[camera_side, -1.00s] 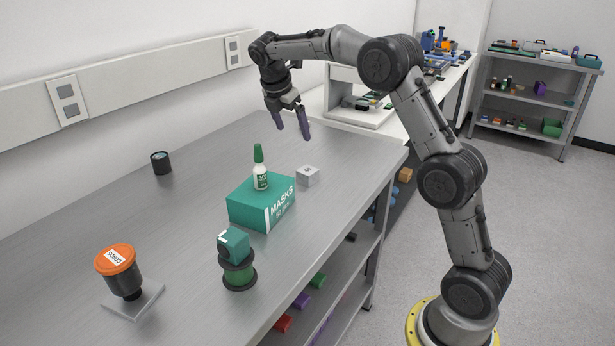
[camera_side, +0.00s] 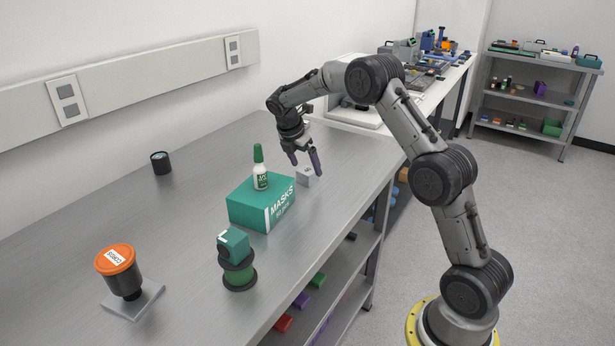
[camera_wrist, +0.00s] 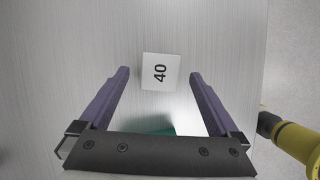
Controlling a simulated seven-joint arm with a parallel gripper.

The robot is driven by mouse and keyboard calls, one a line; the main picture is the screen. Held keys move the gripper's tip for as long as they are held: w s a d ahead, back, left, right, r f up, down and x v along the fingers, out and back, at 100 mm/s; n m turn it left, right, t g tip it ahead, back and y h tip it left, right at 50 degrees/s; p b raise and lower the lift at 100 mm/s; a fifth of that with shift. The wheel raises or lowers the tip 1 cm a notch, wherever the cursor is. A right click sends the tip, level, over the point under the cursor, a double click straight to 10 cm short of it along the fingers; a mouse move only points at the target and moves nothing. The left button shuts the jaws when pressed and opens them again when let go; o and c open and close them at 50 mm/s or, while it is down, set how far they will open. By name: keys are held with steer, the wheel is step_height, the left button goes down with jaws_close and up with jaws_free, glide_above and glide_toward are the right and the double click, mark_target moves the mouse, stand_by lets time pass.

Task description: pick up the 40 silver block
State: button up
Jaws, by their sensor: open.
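The silver block (camera_side: 305,176) stands on the steel bench, just behind the green masks box in the side view. In the wrist view the block (camera_wrist: 160,71) shows its top face with a black "40", and it lies between the lines of the two fingers, slightly beyond their tips. My gripper (camera_side: 306,168) is open and empty, pointing down close to the block. In the wrist view its purple fingers (camera_wrist: 160,74) are spread wider than the block. I cannot tell the exact height of the fingertips above the bench.
The green masks box (camera_side: 262,204) carries a small green-capped bottle (camera_side: 260,170). A green spool with a teal block on it (camera_side: 238,268), an orange-lidded jar (camera_side: 118,268) and a black cylinder (camera_side: 161,163) stand farther off. The bench's edge (camera_wrist: 266,60) is right of the block.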

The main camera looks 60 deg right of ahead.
mark_target(307, 170)
steer(key=x, duration=0.3)
steer(key=shift+f, duration=0.1)
jaws_close()
stand_by(0.4)
